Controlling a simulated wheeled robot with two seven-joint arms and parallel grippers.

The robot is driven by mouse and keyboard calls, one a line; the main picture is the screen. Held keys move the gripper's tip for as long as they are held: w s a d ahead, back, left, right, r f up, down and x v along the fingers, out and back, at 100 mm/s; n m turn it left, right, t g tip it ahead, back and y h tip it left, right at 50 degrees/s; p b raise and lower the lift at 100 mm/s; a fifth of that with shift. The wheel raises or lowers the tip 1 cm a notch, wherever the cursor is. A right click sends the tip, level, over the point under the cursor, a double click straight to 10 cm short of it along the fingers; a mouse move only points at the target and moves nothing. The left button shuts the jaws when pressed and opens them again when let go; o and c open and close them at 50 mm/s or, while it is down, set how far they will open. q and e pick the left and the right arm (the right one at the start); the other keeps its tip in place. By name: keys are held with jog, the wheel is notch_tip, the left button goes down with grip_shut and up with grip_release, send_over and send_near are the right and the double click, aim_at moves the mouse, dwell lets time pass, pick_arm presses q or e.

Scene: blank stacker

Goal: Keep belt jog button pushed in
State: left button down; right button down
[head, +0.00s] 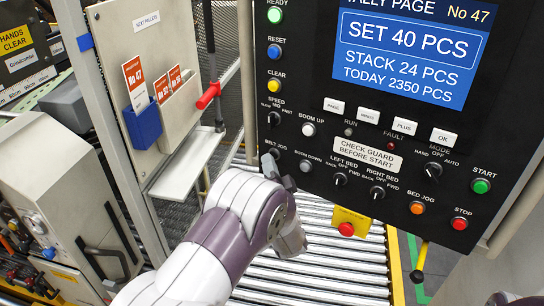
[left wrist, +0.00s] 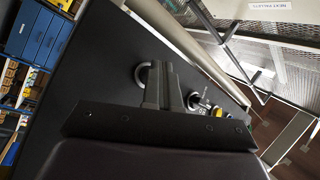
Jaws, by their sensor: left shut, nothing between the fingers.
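The belt jog button, under its BELT JOG label (head: 275,146) at the lower left of the black control panel, is mostly covered by my left gripper (head: 274,164). In the left wrist view a pale ring (left wrist: 141,73) shows beside the tips of my left gripper (left wrist: 158,74). My left gripper is shut and empty, its fingertips at the panel face over the button. They look to be touching it, but how far the button is in cannot be seen. My right gripper is not clearly in view.
The boom down button (head: 305,165) is close to the right of my gripper, and the speed knob (head: 273,118) is above. A red emergency stop (head: 346,229) on a yellow box hangs below the panel. A roller conveyor (head: 310,270) lies underneath. A white shelf (head: 187,163) stands left.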

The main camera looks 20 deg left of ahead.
pick_arm(q)
jog(key=shift+s, duration=0.1)
dwell(0.6)
jog(key=shift+s+p, duration=0.3)
jog(key=shift+s, duration=0.4)
jog(key=s, duration=0.1)
jog(key=s+p, duration=0.1)
jog(key=s, duration=0.3)
jog(key=shift+a+p, duration=0.35)
